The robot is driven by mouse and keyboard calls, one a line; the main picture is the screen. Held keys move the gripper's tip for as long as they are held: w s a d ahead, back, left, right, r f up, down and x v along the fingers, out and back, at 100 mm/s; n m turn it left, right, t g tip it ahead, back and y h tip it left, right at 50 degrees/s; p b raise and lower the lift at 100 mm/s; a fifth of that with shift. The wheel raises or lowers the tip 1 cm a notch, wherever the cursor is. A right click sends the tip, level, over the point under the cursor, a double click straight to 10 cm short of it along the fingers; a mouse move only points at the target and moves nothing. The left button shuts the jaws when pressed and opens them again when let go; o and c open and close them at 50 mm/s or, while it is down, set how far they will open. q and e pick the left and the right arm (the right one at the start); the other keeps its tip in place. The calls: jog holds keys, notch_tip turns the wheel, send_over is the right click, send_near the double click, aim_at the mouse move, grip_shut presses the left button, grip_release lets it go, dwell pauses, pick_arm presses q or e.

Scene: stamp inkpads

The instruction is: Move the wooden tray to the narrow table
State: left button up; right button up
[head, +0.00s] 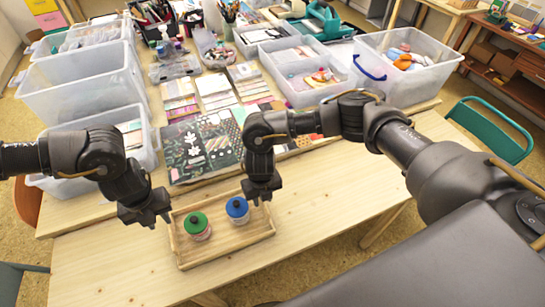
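The wooden tray (228,254) is a shallow light-wood box near the front edge of the large wooden table (340,205). It holds a jar with a green lid (197,224) and a jar with a blue lid (237,209), both upright. My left gripper (150,220) is just outside the tray's left end, pointing down. My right gripper (258,199) is over the tray's back right corner, beside the blue-lidded jar. I cannot tell whether either gripper touches the rim, or whether the fingers are open. I cannot identify the narrow table for certain.
Clear plastic bins (88,86) stand at the back left, and another bin (410,72) at the back right. Patterned paper (205,145) lies behind the tray. Bare tabletop lies right of the tray. A green chair (492,128) and a brown desk (508,45) are at right.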

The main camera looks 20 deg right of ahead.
notch_tip(320, 180, up, 9)
jog(key=shift+f, duration=0.1)
dwell(0.6)
